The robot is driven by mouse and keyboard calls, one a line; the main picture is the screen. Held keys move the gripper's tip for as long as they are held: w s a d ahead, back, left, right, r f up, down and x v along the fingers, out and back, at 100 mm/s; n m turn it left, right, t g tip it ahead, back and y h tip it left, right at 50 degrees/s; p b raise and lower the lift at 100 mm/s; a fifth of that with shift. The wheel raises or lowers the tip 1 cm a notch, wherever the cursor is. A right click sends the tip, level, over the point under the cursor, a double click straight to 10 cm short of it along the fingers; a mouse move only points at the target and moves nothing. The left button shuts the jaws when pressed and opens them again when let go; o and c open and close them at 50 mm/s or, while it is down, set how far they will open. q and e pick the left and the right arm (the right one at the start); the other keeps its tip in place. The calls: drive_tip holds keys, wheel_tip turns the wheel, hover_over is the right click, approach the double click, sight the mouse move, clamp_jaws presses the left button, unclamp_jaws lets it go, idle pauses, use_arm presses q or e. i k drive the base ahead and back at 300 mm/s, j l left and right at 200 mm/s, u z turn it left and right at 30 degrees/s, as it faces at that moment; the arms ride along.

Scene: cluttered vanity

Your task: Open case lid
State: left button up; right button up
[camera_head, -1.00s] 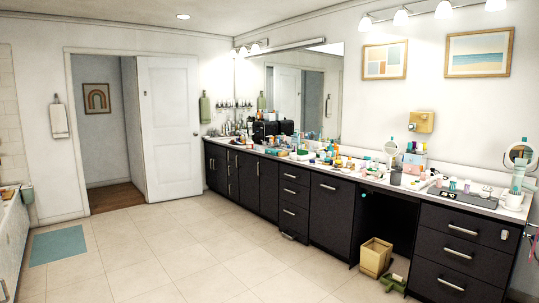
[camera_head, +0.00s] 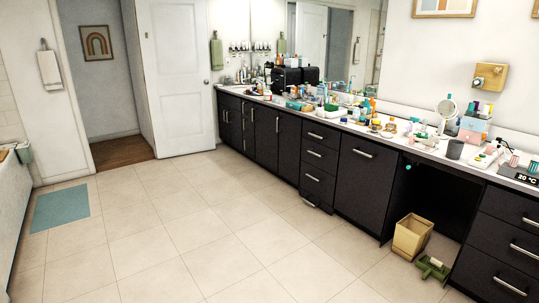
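A black boxy case (camera_head: 286,81) stands on the far part of the long vanity counter, close to the mirror. A second dark shape (camera_head: 309,74) beside it may be its reflection; I cannot tell. The case is small in the picture, so its lid and latch cannot be made out. Neither of my grippers is in view.
The long dark vanity (camera_head: 260,132) runs along the right, its top crowded with bottles and jars. A tan bin (camera_head: 412,236) and a green object (camera_head: 433,267) stand on the floor by the knee gap. A blue mat (camera_head: 61,208) lies left. The middle floor is clear.

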sight(295, 105)
drive_tip(key=i, duration=2.05)
drive_tip(key=i+z, duration=0.1)
drive_tip(key=i, duration=0.9)
drive_tip(key=i+j, duration=0.15)
drive_tip(key=i, duration=0.85)
drive_tip(key=i+j, duration=0.15)
drive_tip(key=i, duration=0.9)
drive_tip(key=l+z, duration=0.05)
